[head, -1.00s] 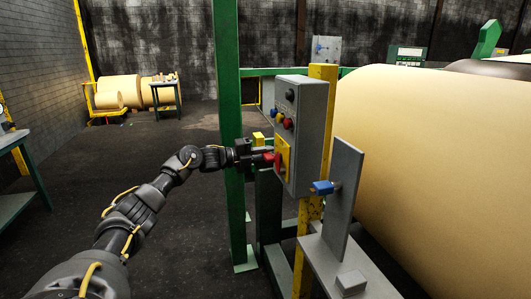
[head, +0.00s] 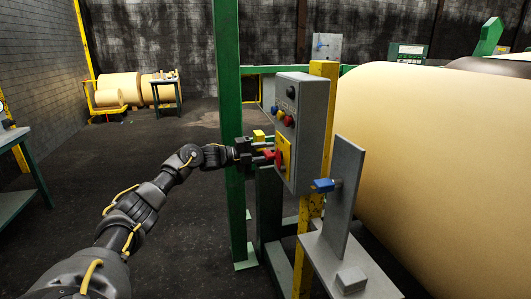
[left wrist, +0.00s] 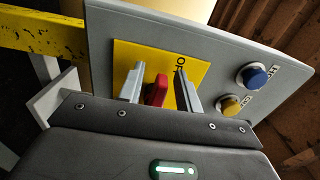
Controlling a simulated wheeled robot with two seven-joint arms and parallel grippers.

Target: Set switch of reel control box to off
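The grey reel control box (head: 314,115) stands on a yellow post, its panel facing left. A red switch (head: 277,158) sits on a yellow plate (head: 285,149) low on the panel. In the left wrist view the red switch (left wrist: 157,91) stands between my fingers on the yellow plate (left wrist: 192,62), where letters starting "OF" show in part. My left gripper (head: 267,152) is open, with one finger on each side of the switch and gaps visible beside it. The switch's exact setting cannot be told. My right gripper is not in view.
Blue and yellow buttons (left wrist: 252,76) sit beside the plate. A green post (head: 228,130) stands close behind my left wrist. A grey upright plate with a blue handle (head: 322,186) stands right of the box, before a large paper roll (head: 440,160).

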